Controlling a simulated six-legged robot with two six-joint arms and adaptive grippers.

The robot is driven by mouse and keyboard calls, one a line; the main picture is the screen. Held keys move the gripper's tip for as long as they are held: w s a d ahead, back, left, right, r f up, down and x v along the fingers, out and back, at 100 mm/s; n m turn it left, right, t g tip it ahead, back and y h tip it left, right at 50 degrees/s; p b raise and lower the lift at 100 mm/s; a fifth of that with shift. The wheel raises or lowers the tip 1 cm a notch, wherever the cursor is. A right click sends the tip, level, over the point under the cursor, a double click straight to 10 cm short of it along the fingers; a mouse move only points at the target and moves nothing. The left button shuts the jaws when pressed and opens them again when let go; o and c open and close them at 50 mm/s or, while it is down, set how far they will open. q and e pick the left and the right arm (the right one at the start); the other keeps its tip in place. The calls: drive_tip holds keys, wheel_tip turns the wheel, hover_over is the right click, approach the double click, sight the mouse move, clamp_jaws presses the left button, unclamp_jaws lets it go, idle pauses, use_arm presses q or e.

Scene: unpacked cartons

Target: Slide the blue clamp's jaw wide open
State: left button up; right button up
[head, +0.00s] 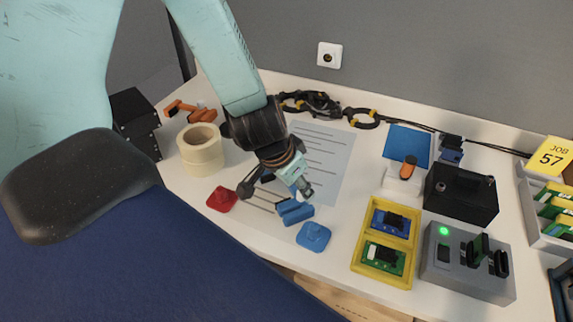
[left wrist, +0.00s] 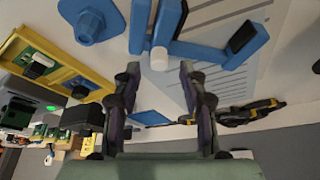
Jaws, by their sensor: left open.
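The blue clamp (head: 295,211) lies on the white table under my left gripper, partly hidden by it in the head view. In the left wrist view the clamp (left wrist: 205,51) shows a blue bar, a block with a dark pad at its right end, and upright blue parts at its left end. A small whitish cylinder (left wrist: 159,59) sits at that left end. My left gripper (left wrist: 161,88) is open, its two fingers apart on either side of the cylinder's line in that view. Contact cannot be told. It also shows in the head view (head: 277,190). My right gripper is not in view.
A red piece (head: 222,199) and a blue knobbed piece (head: 313,236) lie near the clamp. A yellow tray (head: 357,255) with boards and a grey fixture (head: 465,285) stand right. Tape rolls (head: 201,150) stand left. A printed sheet (head: 325,160) lies behind, with cables (head: 312,103) beyond.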

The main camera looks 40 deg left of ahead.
sight(286, 209)
use_arm(q)
drive_tip(key=v, duration=1)
idle(0.3)
drive_tip(key=shift+s+d, duration=0.15)
drive_tip(key=shift+s, duration=0.05)
idle(0.5)
